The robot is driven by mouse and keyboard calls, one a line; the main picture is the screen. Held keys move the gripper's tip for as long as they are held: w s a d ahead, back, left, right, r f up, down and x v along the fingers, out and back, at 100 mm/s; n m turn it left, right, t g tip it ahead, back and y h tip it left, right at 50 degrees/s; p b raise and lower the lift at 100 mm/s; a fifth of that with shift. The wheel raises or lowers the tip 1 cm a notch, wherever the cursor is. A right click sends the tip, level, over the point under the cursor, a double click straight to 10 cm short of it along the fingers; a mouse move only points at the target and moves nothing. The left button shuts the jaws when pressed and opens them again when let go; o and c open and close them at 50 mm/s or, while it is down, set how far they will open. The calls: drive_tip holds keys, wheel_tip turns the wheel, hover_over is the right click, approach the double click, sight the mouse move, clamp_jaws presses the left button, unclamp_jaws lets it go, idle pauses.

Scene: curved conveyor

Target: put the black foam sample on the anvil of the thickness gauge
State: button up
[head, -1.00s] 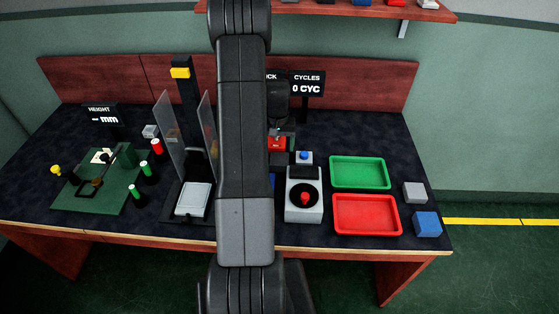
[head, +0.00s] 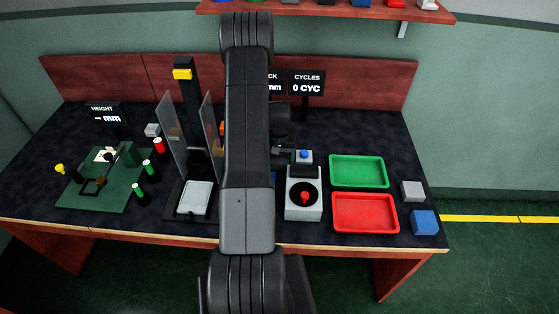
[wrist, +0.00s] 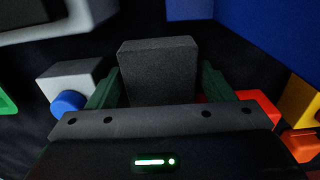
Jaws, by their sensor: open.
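The black foam sample (wrist: 158,70) is a dark block straight ahead in the wrist view. My gripper (wrist: 160,82) is open, with one green finger on each side of the foam's lower part. Whether either finger touches it I cannot tell. In the head view my arm hides the foam, and only a dark wrist part shows right of the arm. The thickness gauge's anvil cannot be made out; a display ending in "CK" and "mm" (head: 276,85) is partly covered by my arm.
A grey box with a blue button (wrist: 68,90) is left of the foam in the wrist view; red (wrist: 258,105) and orange (wrist: 302,105) pieces are right. In the head view, a green tray (head: 359,171) and red tray (head: 391,228) stand at right, near grey and blue blocks.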

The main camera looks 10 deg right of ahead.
drive_tip(key=c, duration=0.8)
